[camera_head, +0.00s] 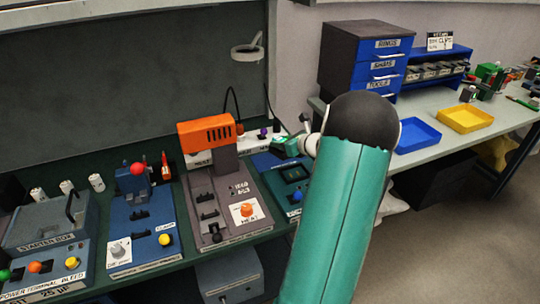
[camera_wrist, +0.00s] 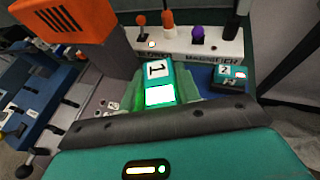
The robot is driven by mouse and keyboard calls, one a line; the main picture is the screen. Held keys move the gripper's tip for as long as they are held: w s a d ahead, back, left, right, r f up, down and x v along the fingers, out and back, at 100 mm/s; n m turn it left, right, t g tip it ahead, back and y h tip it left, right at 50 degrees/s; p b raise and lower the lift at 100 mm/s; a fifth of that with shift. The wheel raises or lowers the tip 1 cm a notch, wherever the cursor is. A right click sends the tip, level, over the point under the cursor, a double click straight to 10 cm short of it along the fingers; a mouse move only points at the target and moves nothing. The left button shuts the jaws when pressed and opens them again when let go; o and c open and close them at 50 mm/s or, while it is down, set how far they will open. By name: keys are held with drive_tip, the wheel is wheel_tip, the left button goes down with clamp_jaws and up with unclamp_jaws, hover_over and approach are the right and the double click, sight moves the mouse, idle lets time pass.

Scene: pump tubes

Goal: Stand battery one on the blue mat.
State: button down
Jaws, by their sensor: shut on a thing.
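Battery one (camera_wrist: 157,72), a green block with a white "1" label and a bright white lower panel, is between the fingers of my gripper (camera_wrist: 158,92) in the wrist view. My gripper is shut on it. In the head view my own arm hides most of the gripper (camera_head: 292,146), and a small green part shows at its end. A second green-topped battery (camera_wrist: 230,76), labelled "2", stands to the right of battery one. I cannot make out the blue mat for certain in either view.
A white magnifier block (camera_wrist: 190,45) with several knobs lies just beyond battery one. An orange-topped heat press (camera_head: 206,133) stands close on the left. Blue (camera_head: 416,136) and yellow (camera_head: 465,118) trays lie on the right bench. Several devices crowd the left bench.

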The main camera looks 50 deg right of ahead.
drive_tip(key=w+d+f, duration=0.1)
drive_tip(key=w+f, duration=0.2)
drive_tip(key=w+d+f, duration=0.2)
drive_tip(key=w, duration=0.2)
drive_tip(key=w+d+f, duration=0.2)
drive_tip(key=w+f, duration=0.1)
drive_tip(key=shift+w+f, duration=0.2)
drive_tip(key=shift+f, duration=1.75)
drive_tip(key=shift+f, duration=0.1)
drive_tip(key=c, duration=1)
unclamp_jaws()
